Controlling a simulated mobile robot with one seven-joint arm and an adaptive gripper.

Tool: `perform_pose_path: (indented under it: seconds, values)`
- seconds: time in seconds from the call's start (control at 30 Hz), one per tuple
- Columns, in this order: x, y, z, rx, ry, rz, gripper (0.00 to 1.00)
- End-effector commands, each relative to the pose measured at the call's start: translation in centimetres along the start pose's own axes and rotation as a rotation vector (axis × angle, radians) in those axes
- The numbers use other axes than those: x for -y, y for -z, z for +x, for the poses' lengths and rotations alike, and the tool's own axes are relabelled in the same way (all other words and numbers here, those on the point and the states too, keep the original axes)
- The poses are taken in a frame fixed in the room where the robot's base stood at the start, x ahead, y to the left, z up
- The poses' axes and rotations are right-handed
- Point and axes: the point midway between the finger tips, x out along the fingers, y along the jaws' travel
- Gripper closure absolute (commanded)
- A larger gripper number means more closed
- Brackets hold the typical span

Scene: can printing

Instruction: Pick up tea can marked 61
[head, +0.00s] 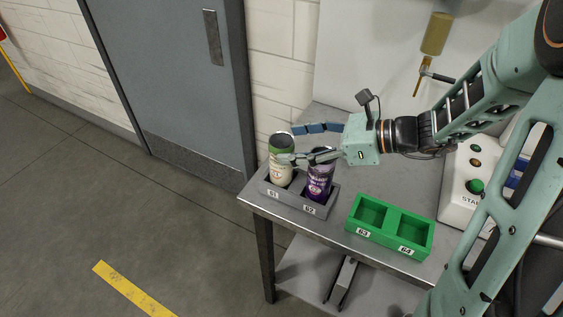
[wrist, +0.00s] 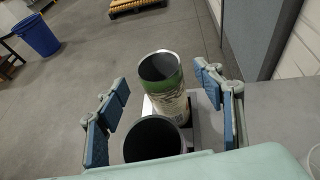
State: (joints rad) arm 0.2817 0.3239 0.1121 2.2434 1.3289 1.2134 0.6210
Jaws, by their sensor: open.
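The tea can marked 61 (head: 281,172) is green and cream and stands upright in the left slot of the grey holder (head: 318,210), above the label 61. In the wrist view the can (wrist: 171,100) shows an open, dark top between and beyond my fingers. A purple can (head: 320,184) stands in the slot labelled 62. Its dark open top (wrist: 153,140) is nearest me in the wrist view. My gripper (head: 291,143) is open, with its fingers reaching left over the purple can toward the green can. It also shows in the wrist view (wrist: 163,90), holding nothing.
A green holder (head: 388,243) with two empty slots, 63 and 64, stands to the right on the metal table (head: 277,222). A white box with buttons (head: 462,190) is at the table's right. A grey door (head: 175,75) is behind at left.

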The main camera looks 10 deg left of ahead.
Motion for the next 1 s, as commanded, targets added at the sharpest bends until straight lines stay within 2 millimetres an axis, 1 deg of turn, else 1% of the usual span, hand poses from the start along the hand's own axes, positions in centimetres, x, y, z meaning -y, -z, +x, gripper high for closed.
perform_pose_path:
  seconds: [0.03, 0.13, 0.23, 0.4, 0.43, 0.47, 0.7, 1.0]
  values:
    - [-0.1, -0.1, 0.8, 0.002, -0.004, 0.0, 0.38]
    - [0.0, 0.0, 1.8, 0.001, -0.001, 0.001, 0.38]
    - [0.0, 0.0, 2.2, 0.0, 0.0, 0.001, 0.38]
    - [0.0, 0.0, 2.2, 0.0, 0.0, 0.0, 0.38]
    - [0.0, 0.0, 2.2, 0.0, 0.0, 0.0, 0.39]
    - [0.0, 0.0, 2.2, 0.0, 0.0, 0.0, 0.43]
    - [0.0, 0.0, 2.2, 0.0, 0.0, 0.0, 0.69]
    - [0.0, -0.1, 2.2, 0.0, 0.001, 0.0, 0.69]
